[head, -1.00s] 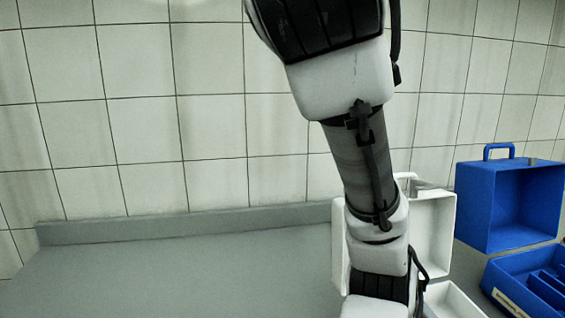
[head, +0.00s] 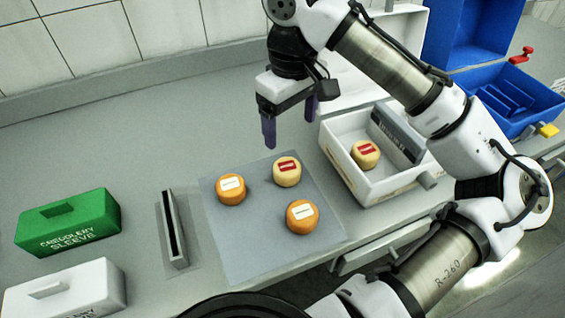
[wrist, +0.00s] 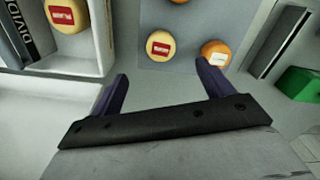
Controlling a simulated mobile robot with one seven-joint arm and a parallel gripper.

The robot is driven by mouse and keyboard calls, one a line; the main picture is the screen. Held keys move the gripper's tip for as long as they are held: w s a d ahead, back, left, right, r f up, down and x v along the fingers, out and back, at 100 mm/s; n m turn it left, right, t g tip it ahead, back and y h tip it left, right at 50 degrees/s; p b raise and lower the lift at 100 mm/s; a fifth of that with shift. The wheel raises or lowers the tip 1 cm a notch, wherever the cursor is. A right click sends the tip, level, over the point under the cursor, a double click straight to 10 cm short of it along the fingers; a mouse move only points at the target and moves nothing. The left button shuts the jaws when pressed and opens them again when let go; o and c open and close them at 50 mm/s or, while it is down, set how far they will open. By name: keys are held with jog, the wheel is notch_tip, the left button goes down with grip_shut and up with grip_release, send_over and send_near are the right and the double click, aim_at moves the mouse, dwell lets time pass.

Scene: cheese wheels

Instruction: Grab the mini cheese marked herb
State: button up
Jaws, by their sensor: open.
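My gripper (head: 290,122) is open and empty, with purple fingers pointing down above the counter, behind the grey mat (head: 257,262). On the mat stand a pale yellow mini cheese (head: 287,171) with a red label, an orange one (head: 231,189) with a white label at left, and another orange one (head: 301,216) in front. A second yellow cheese (head: 365,154) with a red label sits in the white box (head: 378,190). The label words are too small to read, so I cannot tell which is herb. In the wrist view the mat's yellow cheese (wrist: 161,46) lies beyond the fingertips (wrist: 162,72).
A slotted grey holder (head: 173,228) stands left of the mat. A green box (head: 68,222) and a white box (head: 66,292) are further left. A grey divider (head: 397,135) stands in the open white box. A blue case (head: 520,100) is at far right. The counter behind the mat is clear.

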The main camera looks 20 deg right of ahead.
send_over(287, 166)
jog(key=f, duration=0.7)
jog(key=shift+s+d+f, duration=0.2)
jog(key=shift+s+f, duration=0.1)
jog(key=shift+f, duration=0.05)
jog(key=shift+w+a+f+p, duration=0.1)
jog(key=shift+w+f+p, duration=0.2)
jog(key=shift+f, duration=1.05)
jog(key=shift+w+a+f+p, duration=0.1)
jog(key=shift+f+p, duration=0.3)
jog(key=shift+f, duration=0.95)
jog(key=shift+c, duration=0.4)
jog(key=c, duration=1)
jog(key=shift+c, duration=0.2)
jog(key=shift+r, duration=0.15)
